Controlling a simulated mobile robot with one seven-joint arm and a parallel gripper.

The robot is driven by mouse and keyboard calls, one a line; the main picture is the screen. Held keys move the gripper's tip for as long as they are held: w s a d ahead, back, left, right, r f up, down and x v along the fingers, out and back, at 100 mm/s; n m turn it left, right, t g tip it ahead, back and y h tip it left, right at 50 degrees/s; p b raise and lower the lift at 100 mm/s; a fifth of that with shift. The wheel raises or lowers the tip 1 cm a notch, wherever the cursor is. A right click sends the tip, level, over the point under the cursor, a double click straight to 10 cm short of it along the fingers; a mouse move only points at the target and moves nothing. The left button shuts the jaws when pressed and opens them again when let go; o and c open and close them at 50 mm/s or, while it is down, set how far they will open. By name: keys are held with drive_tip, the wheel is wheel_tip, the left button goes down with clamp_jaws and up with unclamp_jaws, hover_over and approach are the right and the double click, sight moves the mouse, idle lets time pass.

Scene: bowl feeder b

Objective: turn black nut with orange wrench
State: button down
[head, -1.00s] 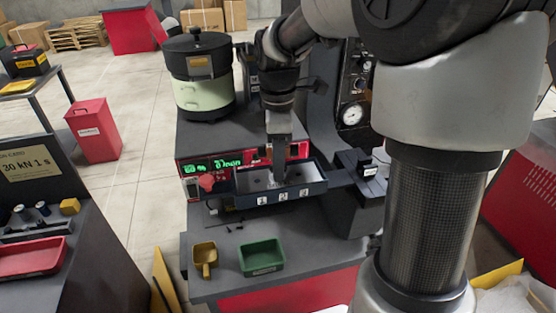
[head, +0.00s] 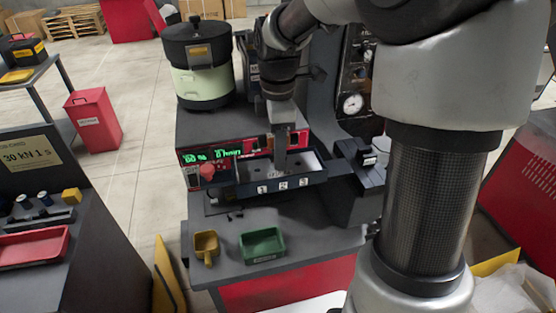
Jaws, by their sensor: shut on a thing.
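My gripper (head: 279,172) points straight down into a shallow dark tray (head: 240,192) with compartments labelled 1, 2 and 3. Its fingertips are low in the tray, near the middle compartment. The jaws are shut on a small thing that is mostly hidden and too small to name. I cannot make out an orange wrench or a black nut in the head view.
A red knob (head: 207,171) sits left of the tray, by a green-lit display (head: 212,157). A bowl feeder (head: 203,75) stands behind. In front are a yellow scoop (head: 205,245), a green bin (head: 262,246) and small dark pieces (head: 236,215).

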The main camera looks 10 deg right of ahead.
drive_tip(key=shift+r+p, duration=2.15)
drive_tip(key=shift+r, duration=0.4)
